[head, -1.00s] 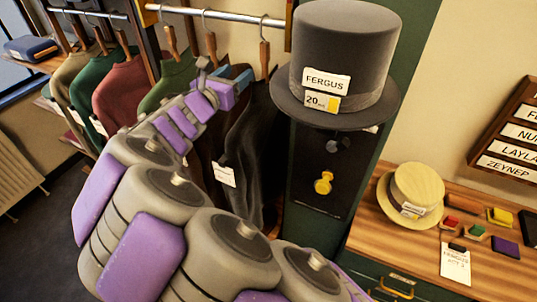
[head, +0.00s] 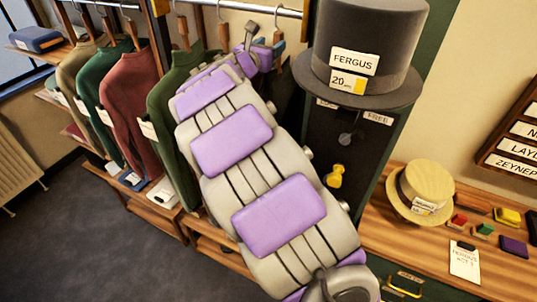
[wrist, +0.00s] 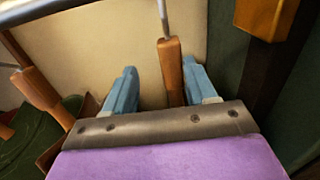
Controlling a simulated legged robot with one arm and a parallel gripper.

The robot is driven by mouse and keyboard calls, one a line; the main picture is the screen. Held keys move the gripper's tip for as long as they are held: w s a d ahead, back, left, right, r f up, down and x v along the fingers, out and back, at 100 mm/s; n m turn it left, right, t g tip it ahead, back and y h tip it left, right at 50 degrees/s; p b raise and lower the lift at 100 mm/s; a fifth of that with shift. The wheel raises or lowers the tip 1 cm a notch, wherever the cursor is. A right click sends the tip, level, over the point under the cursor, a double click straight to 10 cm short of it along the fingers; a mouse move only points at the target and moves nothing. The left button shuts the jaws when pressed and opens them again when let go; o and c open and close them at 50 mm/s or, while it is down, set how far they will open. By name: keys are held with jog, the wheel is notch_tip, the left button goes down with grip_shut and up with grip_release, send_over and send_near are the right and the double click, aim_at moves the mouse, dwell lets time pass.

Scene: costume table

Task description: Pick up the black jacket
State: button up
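The black jacket (head: 288,92) hangs from the rail on a wooden hanger (head: 279,42); my arm covers most of it in the head view. My gripper (head: 268,50) is up at the hanger, just below the rail. In the wrist view, my gripper (wrist: 158,68) has its two blue fingers spread apart. The wooden hanger's upright neck (wrist: 170,66) shows between them, closer to the right finger. Contact cannot be told. The jacket's cloth is not clearly visible in the wrist view.
Green, red and tan sweaters (head: 130,95) hang to the left on the same rail (head: 235,7). A grey top hat (head: 366,50) stands on a dark green cabinet to the right. A straw hat (head: 424,187) and small blocks lie on a wooden counter (head: 400,240).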

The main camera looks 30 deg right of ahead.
jog(key=d, duration=0.6)
jog(key=shift+w+d+f, duration=0.25)
jog(key=shift+w, duration=0.2)
jog(key=a, duration=0.3)
jog(key=shift+a+r, duration=0.2)
jog(key=shift+a, duration=0.15)
jog(key=c, duration=0.5)
jog(key=shift+a, duration=0.15)
jog(key=shift+c, duration=1.5)
jog(key=shift+s+d+f, duration=0.1)
jog(key=shift+s+d, duration=0.05)
jog(key=shift+d, duration=1)
grip_shut()
jog(key=shift+a, duration=0.15)
jog(key=shift+a, duration=0.2)
